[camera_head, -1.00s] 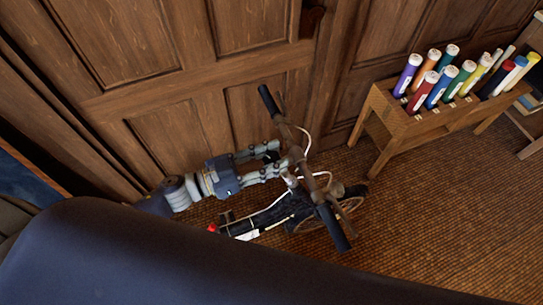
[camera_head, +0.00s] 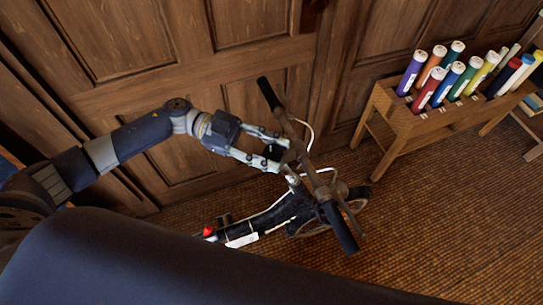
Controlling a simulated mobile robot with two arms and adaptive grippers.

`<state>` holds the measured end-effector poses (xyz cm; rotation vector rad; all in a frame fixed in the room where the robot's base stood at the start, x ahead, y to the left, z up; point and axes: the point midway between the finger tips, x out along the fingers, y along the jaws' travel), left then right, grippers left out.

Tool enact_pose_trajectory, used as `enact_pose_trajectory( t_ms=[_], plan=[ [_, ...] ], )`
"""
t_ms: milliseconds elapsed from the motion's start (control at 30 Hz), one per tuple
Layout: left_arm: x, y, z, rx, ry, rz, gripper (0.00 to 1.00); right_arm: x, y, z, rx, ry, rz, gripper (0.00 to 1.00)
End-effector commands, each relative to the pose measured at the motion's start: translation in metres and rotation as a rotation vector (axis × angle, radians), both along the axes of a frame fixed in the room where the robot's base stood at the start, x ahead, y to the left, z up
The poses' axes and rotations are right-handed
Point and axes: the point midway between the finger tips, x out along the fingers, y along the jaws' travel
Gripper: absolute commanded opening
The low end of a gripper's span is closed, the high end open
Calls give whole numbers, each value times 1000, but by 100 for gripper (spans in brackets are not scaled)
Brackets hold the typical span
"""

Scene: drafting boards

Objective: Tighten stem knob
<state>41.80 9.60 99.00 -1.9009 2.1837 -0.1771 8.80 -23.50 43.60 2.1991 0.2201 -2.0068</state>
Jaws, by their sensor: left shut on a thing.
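A small bike or scooter (camera_head: 265,222) with a dark frame stands on the carpet in the head view. Its brown handlebar (camera_head: 300,150) runs diagonally, with black grips at both ends. My left gripper (camera_head: 283,154) reaches in from the left, with its two grey fingers at the stem near the middle of the handlebar. It is shut on a small dark piece, the stem knob (camera_head: 272,152), which is mostly hidden between the fingers. My right gripper is not in view.
A wooden rack (camera_head: 405,118) with several coloured tubes (camera_head: 447,82) stands at the right. A panelled wooden wall (camera_head: 150,60) closes off the back. Carpet (camera_head: 440,215) lies free at the lower right. A red part (camera_head: 208,231) sits at the bike's rear end.

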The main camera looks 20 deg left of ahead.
Motion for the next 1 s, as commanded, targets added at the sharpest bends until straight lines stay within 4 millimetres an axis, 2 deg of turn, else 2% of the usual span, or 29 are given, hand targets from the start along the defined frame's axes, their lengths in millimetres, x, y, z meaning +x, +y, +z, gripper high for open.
enact_pose_trajectory(
  t_ms=[33, 500, 1000],
  plan=[
    [3, 0, -4, 9, -20, -43, 11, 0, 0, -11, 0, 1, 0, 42],
    [1, -1, -4, 98, -142, -465, 11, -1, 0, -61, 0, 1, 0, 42],
    [0, -1, -2, 173, -242, -820, 11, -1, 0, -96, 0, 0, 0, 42]
  ],
)
